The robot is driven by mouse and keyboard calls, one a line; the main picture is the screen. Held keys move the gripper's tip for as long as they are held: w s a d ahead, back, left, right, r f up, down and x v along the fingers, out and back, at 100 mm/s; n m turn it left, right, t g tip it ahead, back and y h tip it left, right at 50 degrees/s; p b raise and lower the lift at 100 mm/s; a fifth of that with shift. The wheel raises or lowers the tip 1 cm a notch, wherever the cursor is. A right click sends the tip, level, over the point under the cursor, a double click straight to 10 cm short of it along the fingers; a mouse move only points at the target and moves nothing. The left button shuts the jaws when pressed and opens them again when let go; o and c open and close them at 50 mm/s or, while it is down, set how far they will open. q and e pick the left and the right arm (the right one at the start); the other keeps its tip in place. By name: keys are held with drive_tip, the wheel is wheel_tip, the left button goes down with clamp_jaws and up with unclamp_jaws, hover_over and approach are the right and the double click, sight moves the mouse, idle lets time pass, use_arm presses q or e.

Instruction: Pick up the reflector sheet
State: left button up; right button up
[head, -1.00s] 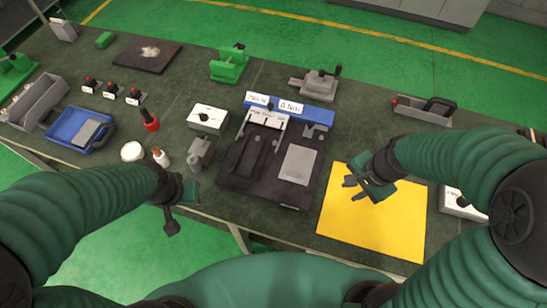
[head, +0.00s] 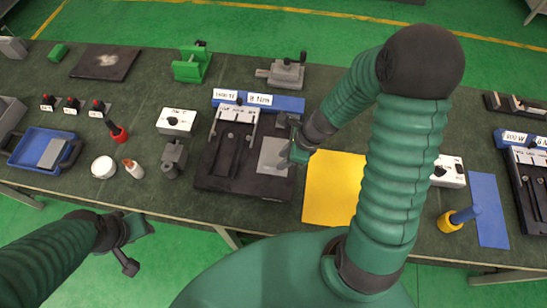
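The reflector sheet appears to be the light grey rectangular plate (head: 271,156), lying on the right part of the black fixture (head: 215,182) in the head view. My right gripper (head: 287,157) is at the plate's right edge, with its hand covering part of that edge. Its fingertips are small and partly hidden, so whether they grip the plate does not show. My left gripper (head: 132,252) hangs in front of the table's near edge, away from the plate; its finger opening is unclear.
A yellow sheet (head: 328,188) lies right of the fixture, partly behind my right arm. A blue block with labels (head: 262,103) stands behind the fixture. A grey vise (head: 174,158) and a white switch box (head: 177,122) stand to its left. A blue sheet (head: 488,208) lies far right.

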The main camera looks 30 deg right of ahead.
sight(269, 159)
drive_tip(key=x, duration=0.1)
drive_tip(key=b+x, duration=0.1)
drive_tip(key=x, duration=0.3)
drive_tip(key=shift+s+d+f, duration=0.15)
drive_tip(key=shift+s+d, duration=0.05)
drive_tip(key=shift+s, duration=0.05)
drive_tip(key=shift+w+f, duration=0.1)
drive_tip(key=shift+f, duration=0.05)
drive_tip(key=shift+a, duration=0.1)
clamp_jaws()
idle(0.8)
